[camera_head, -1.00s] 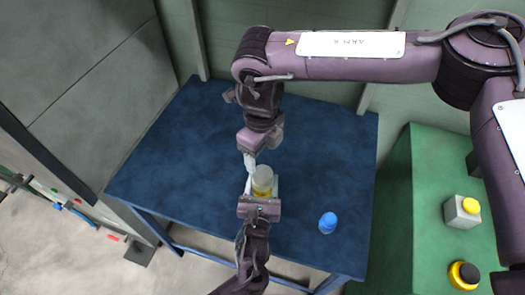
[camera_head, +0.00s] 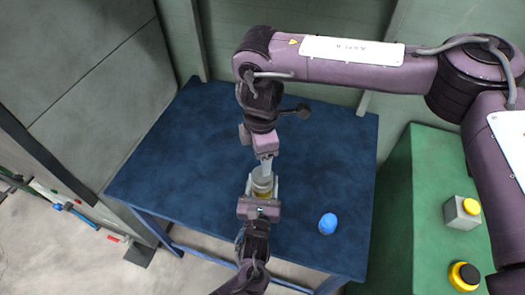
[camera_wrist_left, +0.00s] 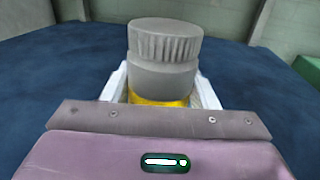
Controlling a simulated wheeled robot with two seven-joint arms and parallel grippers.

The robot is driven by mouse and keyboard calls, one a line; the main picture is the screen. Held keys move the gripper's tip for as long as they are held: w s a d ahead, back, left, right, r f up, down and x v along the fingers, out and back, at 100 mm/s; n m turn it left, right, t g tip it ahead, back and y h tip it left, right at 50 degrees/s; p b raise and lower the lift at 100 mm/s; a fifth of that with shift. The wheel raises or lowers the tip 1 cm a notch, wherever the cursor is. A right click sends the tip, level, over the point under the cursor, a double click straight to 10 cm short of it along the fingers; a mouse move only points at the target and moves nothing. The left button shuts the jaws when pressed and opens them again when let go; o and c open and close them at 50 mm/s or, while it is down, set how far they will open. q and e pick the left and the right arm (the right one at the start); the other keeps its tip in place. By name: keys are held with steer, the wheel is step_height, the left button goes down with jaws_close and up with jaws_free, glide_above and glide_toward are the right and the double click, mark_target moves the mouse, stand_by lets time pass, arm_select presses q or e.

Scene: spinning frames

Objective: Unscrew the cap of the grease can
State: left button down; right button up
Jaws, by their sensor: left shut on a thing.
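The grease can (camera_head: 262,191) stands on the blue table near its front edge. In the left wrist view the can (camera_wrist_left: 160,101) has a yellow lower body, a grey upper part and a ribbed grey cap (camera_wrist_left: 165,42) in place on top. My left gripper (camera_head: 262,195) is shut around the can's body from the front, and its pale fingers show on both sides. My right gripper (camera_head: 265,168) points down over the can from behind. Its fingers appear nearly edge-on, so their opening is unclear. It does not show in the left wrist view.
A small blue object (camera_head: 328,223) stands on the table (camera_head: 180,160) to the right of the can. A green cabinet (camera_head: 410,230) at the right bears a grey box with a yellow top (camera_head: 462,211) and a yellow-and-black item (camera_head: 464,275). The table's left side is clear.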

arm_select(q)
steer(key=shift+r, duration=0.1)
arm_select(e)
steer(key=m, duration=1)
steer(key=shift+d+m, duration=0.1)
steer(key=shift+m, duration=0.3)
steer(key=m, duration=0.4)
steer(key=shift+m, duration=0.3)
steer(key=shift+f, duration=4)
steer(key=shift+c, duration=0.2)
